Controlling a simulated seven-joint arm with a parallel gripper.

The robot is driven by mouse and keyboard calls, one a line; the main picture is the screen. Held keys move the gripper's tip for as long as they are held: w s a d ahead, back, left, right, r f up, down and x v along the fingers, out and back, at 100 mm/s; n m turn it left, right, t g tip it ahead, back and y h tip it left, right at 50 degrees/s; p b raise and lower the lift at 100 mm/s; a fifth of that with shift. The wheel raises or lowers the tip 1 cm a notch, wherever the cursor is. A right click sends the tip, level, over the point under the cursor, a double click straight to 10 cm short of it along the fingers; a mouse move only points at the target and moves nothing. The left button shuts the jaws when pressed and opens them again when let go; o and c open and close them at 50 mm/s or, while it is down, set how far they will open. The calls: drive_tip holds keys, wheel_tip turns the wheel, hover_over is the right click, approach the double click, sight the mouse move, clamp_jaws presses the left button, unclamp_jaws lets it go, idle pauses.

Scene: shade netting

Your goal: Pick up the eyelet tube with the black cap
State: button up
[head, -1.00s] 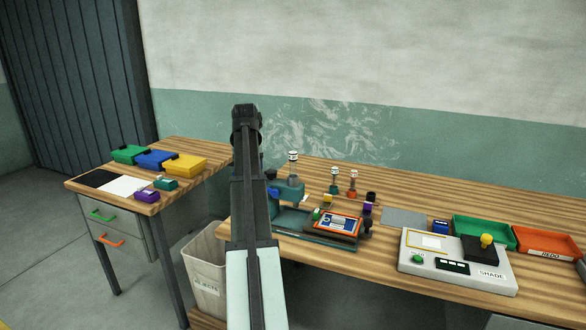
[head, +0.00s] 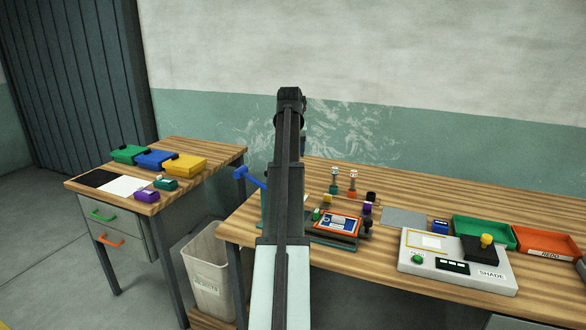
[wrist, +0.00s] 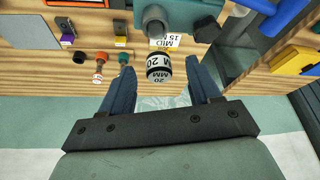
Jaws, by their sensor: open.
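In the wrist view, a grey tube with a black and white end marked "20 MM" (wrist: 158,68) stands at the teal eyelet press (wrist: 188,22). I take it for the eyelet tube with the black cap. My gripper (wrist: 160,72) is open, its two blue-grey fingers on either side of the tube's end, with gaps visible. I cannot tell how deep the tube sits between them. In the head view my arm hides the tube and most of the press, and the gripper is not clear there.
Two small tubes, one teal (head: 334,188) and one orange (head: 352,190), stand right of the press. A blue lever (head: 250,178) sticks out left of my arm. A green tray (head: 458,234) and control box (head: 405,262) are farther right. A bin (head: 207,280) stands below.

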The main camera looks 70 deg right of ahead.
drive_tip(key=shift+x, duration=3.35)
drive_tip(key=shift+s+a, duration=0.15)
drive_tip(key=c, duration=1)
